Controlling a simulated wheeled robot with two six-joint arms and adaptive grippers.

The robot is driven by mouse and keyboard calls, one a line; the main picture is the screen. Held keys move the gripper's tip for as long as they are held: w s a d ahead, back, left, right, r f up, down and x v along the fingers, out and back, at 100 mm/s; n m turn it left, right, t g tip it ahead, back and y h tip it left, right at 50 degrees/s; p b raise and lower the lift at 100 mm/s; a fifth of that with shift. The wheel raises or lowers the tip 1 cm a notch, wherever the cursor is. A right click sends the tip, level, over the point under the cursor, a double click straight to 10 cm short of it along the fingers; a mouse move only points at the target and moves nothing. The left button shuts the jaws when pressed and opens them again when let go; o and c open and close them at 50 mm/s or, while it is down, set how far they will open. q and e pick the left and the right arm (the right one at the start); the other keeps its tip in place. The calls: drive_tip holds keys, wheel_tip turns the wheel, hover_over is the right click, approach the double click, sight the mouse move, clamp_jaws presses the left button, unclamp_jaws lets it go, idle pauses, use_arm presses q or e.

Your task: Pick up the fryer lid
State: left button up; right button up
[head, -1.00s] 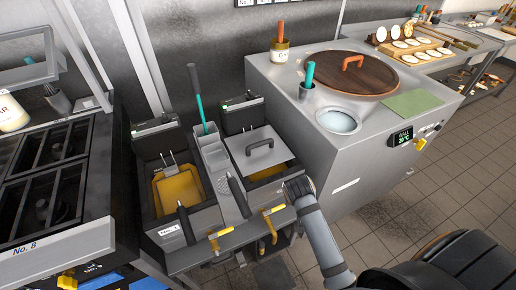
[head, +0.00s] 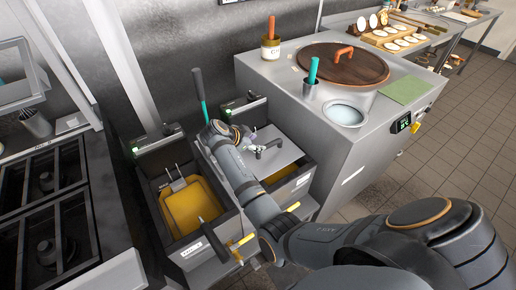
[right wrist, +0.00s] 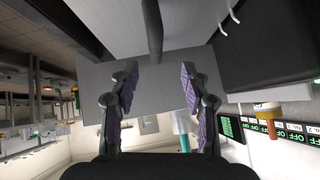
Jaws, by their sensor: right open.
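The fryer lid (head: 285,156) is a flat grey metal plate with a dark bar handle (head: 268,147). It lies over the right fryer basin, leaving part of the yellow oil showing at the front. My right gripper (head: 247,136) is just left of the handle, low above the lid, open and empty. In the right wrist view the lid (right wrist: 150,85) spans behind the open fingers (right wrist: 158,78), and the handle (right wrist: 153,28) runs upward beyond the fingertips, not between them. My left gripper is not in view.
The left fryer basin (head: 189,207) holds a basket in yellow oil. A teal-handled tool (head: 197,84) stands behind my right arm. The tandoor (head: 290,95) with its round wooden lid (head: 345,66) is to the right. A stove (head: 45,190) is at left.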

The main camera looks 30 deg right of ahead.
sight(267, 145)
drive_tip(key=shift+s+d+f, duration=0.1)
drive_tip(key=shift+d+f, duration=0.15)
drive_tip(key=shift+d, duration=0.3)
drive_tip(key=shift+s+d+f, duration=0.1)
drive_tip(key=shift+d+f, duration=0.15)
drive_tip(key=shift+d, duration=0.3)
drive_tip(key=shift+w+d+f, duration=0.3)
drive_tip(key=shift+f, duration=0.2)
drive_tip(key=shift+w+d+f, duration=0.25)
drive_tip(key=shift+d+f, duration=0.05)
drive_tip(key=shift+f, duration=0.15)
drive_tip(key=shift+d+f+p, duration=0.35)
drive_tip(key=shift+f+p, duration=0.05)
drive_tip(key=shift+p, duration=0.1)
drive_tip(key=x, duration=0.4)
drive_tip(key=shift+s+f, duration=0.15)
drive_tip(key=shift+d+f, duration=0.1)
drive_tip(key=shift+f, duration=0.05)
drive_tip(key=c, duration=0.9)
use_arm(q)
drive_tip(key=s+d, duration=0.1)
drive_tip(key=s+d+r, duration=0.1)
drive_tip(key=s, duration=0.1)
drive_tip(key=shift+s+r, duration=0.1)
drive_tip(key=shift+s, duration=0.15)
use_arm(e)
clamp_jaws()
